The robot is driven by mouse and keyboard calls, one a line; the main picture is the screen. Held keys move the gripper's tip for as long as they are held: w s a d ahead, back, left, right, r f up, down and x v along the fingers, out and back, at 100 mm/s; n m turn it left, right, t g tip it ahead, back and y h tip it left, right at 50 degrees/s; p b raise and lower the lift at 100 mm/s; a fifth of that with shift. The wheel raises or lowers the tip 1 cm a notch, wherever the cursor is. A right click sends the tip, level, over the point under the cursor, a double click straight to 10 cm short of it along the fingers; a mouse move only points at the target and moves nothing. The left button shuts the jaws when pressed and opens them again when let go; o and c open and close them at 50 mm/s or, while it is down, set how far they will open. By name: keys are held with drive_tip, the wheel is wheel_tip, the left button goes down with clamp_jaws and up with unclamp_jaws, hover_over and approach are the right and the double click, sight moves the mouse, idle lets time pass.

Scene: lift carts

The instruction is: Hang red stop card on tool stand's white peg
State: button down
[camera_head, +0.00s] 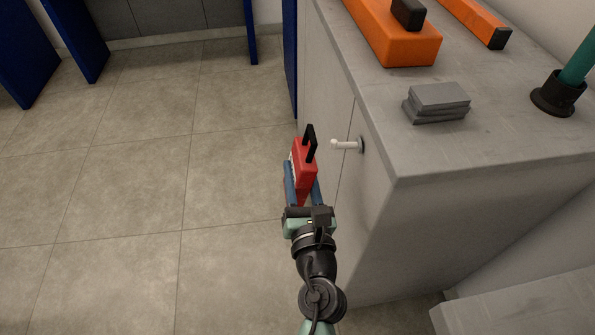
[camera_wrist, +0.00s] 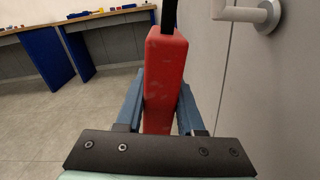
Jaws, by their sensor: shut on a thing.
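The red stop card (camera_head: 303,163) is a thick red block with a black loop (camera_head: 310,143) at its top. My gripper (camera_head: 302,188) is shut on it, with a blue finger on each side. In the wrist view the card (camera_wrist: 166,70) stands upright between the blue fingers, and the loop is cut off by the top edge. The white peg (camera_head: 346,144) sticks out leftward from the side of the grey stand (camera_head: 375,200). The loop is a little left of the peg tip and apart from it. The peg (camera_wrist: 247,12) also shows at the wrist view's upper right.
On the stand's top are an orange block (camera_head: 396,40), an orange bar (camera_head: 474,20), grey plates (camera_head: 437,100) and a teal pole in a black socket (camera_head: 558,95). Blue-legged benches (camera_head: 75,40) stand far back. The tiled floor (camera_head: 140,190) to the left is clear.

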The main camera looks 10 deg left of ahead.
drive_tip(key=shift+d, duration=0.15)
drive_tip(key=shift+w+d+b, duration=0.2)
drive_tip(key=shift+w+d, duration=0.1)
drive_tip(key=shift+d, duration=0.55)
drive_tip(key=shift+w+d+b, duration=0.2)
drive_tip(key=shift+w+d, duration=0.1)
drive_tip(key=shift+d, duration=0.6)
drive_tip(key=shift+w+d+b, duration=0.2)
drive_tip(key=shift+w+d, duration=0.1)
drive_tip(key=shift+d, duration=0.55)
drive_tip(key=shift+f, duration=0.15)
drive_tip(key=shift+f+b, duration=0.6)
drive_tip(key=shift+b, duration=0.05)
drive_tip(key=shift+f, duration=0.15)
drive_tip(key=shift+c, duration=2.2)
unclamp_jaws()
